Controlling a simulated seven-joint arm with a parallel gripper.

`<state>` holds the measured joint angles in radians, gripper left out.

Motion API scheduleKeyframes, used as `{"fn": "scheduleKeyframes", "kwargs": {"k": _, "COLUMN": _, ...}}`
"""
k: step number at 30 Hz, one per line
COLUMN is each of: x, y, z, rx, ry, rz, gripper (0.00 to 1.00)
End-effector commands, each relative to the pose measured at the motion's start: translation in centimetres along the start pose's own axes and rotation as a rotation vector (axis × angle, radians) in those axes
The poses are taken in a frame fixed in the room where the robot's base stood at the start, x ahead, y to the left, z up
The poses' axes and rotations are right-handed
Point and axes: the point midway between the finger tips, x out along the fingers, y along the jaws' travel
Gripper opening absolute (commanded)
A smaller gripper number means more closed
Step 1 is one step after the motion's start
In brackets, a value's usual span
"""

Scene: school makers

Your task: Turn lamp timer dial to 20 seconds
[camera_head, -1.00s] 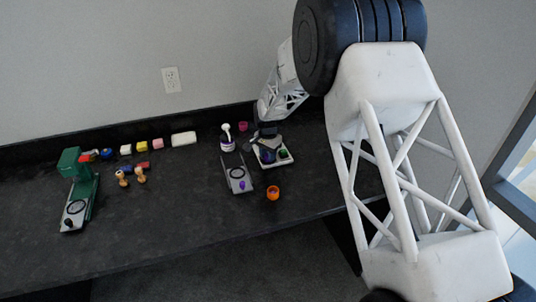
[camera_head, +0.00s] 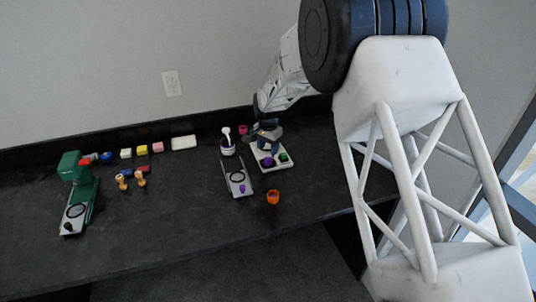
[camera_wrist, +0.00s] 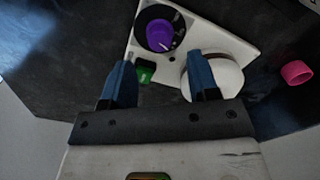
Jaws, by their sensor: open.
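The lamp timer is a white panel (camera_head: 270,166) on the dark bench, right of centre in the head view. It carries a purple dial (camera_head: 268,162) and a green switch (camera_head: 284,157). In the wrist view the purple dial (camera_wrist: 160,35) sits on a black disc; a small pale mark shows, but the scale is unreadable. The green switch (camera_wrist: 146,72) lies between my fingers in the picture. A white round part (camera_wrist: 214,75) is partly hidden by the right finger. My gripper (camera_wrist: 160,62) is open and empty above the panel, apart from the dial.
A white and purple jar (camera_head: 228,149) and a pink cup (camera_head: 243,130) stand close to the timer. A grey plate (camera_head: 238,184) lies to its left, and an orange cup (camera_head: 273,197) stands in front. A green stand (camera_head: 87,190) is far left. The middle bench is clear.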

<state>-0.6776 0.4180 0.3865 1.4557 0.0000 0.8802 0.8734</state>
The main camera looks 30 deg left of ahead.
Motion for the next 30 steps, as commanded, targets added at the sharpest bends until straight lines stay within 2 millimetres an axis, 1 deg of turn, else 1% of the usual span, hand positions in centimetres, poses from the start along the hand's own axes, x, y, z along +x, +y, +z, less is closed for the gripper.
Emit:
{"fn": "scheduleKeyframes", "kwargs": {"k": 3, "x": -1.3, "y": 0.0, "z": 0.0, "rx": 0.0, "ry": -0.001, "rz": 0.001, "gripper": 0.55}}
{"fn": "scheduleKeyframes", "kwargs": {"k": 9, "x": -2.5, "y": 0.0, "z": 0.0, "rx": 0.0, "ry": -0.001, "rz": 0.001, "gripper": 0.55}}
{"fn": "scheduleKeyframes", "kwargs": {"k": 26, "x": -2.6, "y": 0.1, "z": 0.0, "rx": 0.0, "ry": -0.001, "rz": 0.001, "gripper": 0.55}}
{"fn": "scheduleKeyframes", "kwargs": {"k": 30, "x": -3.1, "y": 0.6, "z": -0.1, "rx": -0.001, "ry": 0.0, "rz": 0.0, "gripper": 0.55}}
